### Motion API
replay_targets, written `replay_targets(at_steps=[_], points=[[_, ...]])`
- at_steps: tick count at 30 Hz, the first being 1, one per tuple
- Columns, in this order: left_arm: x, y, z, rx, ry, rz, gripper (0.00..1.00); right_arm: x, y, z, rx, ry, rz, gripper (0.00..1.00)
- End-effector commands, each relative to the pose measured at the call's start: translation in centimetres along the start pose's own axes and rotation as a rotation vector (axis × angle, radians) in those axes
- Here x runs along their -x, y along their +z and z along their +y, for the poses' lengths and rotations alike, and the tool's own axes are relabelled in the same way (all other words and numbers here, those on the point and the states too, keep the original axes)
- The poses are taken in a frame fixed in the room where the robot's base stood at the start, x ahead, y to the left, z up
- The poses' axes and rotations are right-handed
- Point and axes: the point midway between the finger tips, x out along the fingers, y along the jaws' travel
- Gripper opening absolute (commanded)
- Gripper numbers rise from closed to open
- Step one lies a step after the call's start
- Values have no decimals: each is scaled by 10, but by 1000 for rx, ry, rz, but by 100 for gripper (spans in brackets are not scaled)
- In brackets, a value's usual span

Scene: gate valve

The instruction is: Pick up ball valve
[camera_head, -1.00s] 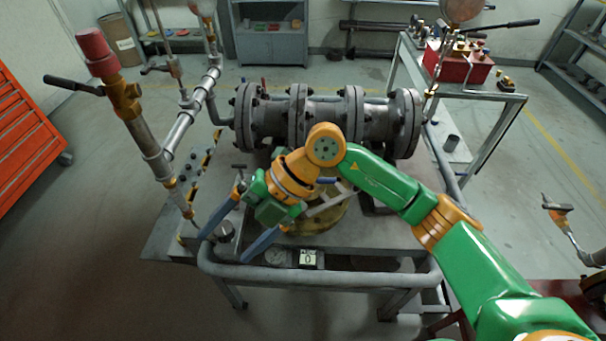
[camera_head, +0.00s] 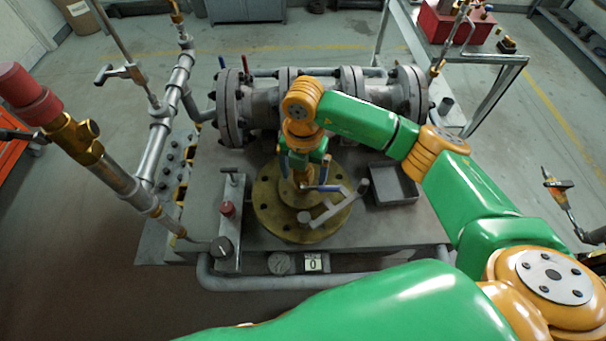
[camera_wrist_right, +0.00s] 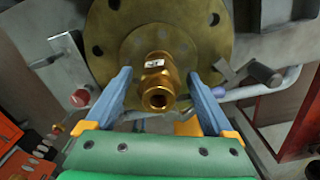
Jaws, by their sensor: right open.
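The ball valve is a brass fitting (camera_wrist_right: 160,88) with an open threaded end facing the camera in the right wrist view. It stands over a yellowish round flange (camera_wrist_right: 115,35). My right gripper (camera_wrist_right: 158,74) is open, with one blue finger on each side of the fitting. Gaps show between the fingers and the brass, so it is not held. In the head view my right gripper (camera_head: 304,167) points down over the flange (camera_head: 275,222). There the fitting is mostly hidden by the gripper. My left gripper is not in view.
A grey angled bar (camera_head: 328,208) lies over the flange's front right. A grey tray (camera_head: 392,184) sits to its right, and a bracket with a red knob (camera_head: 227,209) to its left. Flanged pipework (camera_head: 262,108) runs behind. A tall pipe with a red cap (camera_head: 25,90) rises at left.

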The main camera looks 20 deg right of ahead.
Motion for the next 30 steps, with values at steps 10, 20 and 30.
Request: replay_targets(at_steps=[10, 20, 30], points=[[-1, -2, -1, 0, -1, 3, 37, -2, 0, 0, 1, 1, 0, 50], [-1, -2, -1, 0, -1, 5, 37, -2, 0, 0, 1, 2, 0, 0], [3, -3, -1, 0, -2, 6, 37, 4, 2, 0, 1, 3, 0, 0]])
